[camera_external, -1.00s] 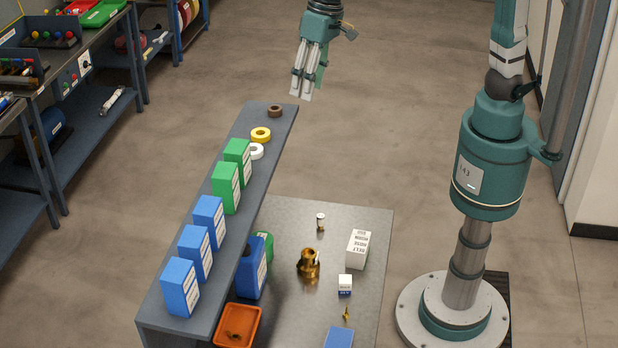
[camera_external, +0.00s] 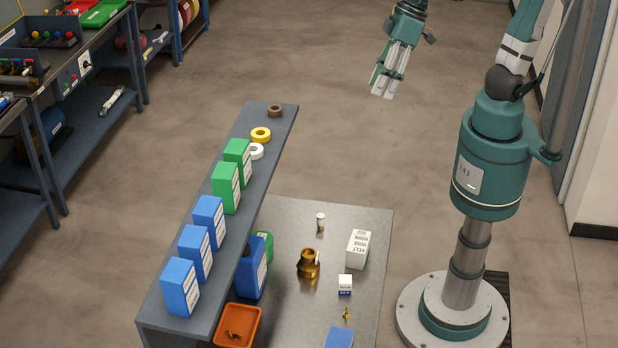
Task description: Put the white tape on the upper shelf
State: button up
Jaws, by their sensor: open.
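The white tape (camera_external: 257,151) is a white roll on the long grey upper shelf (camera_external: 207,308). It sits between the yellow roll (camera_external: 261,134) and the nearest green box (camera_external: 237,157), which partly hides it. A brown roll (camera_external: 275,111) lies at the shelf's far end. My gripper (camera_external: 382,92) hangs in the air to the right of the shelf's far end, apart from the tape and the shelf. It points downward, open, and nothing shows between its fingers.
Below the shelf, the grey bench top (camera_external: 345,214) carries a brass fitting (camera_external: 308,264), a white box (camera_external: 358,249), a small white-and-blue box (camera_external: 345,284), a blue jug (camera_external: 251,267) and an orange bin (camera_external: 237,325). Blue boxes (camera_external: 180,287) line the shelf's near part.

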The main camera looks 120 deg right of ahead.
jog(key=s+a+f+n+t, duration=0.1)
jog(key=s+f+n, duration=0.1)
jog(key=s+f, duration=0.2)
jog(key=s+a+f+n+t, duration=0.1)
jog(key=s+a+f+n, duration=0.1)
jog(key=s+f, duration=0.3)
jog(key=shift+s+n, duration=0.8)
jog(key=shift+s, duration=1.4)
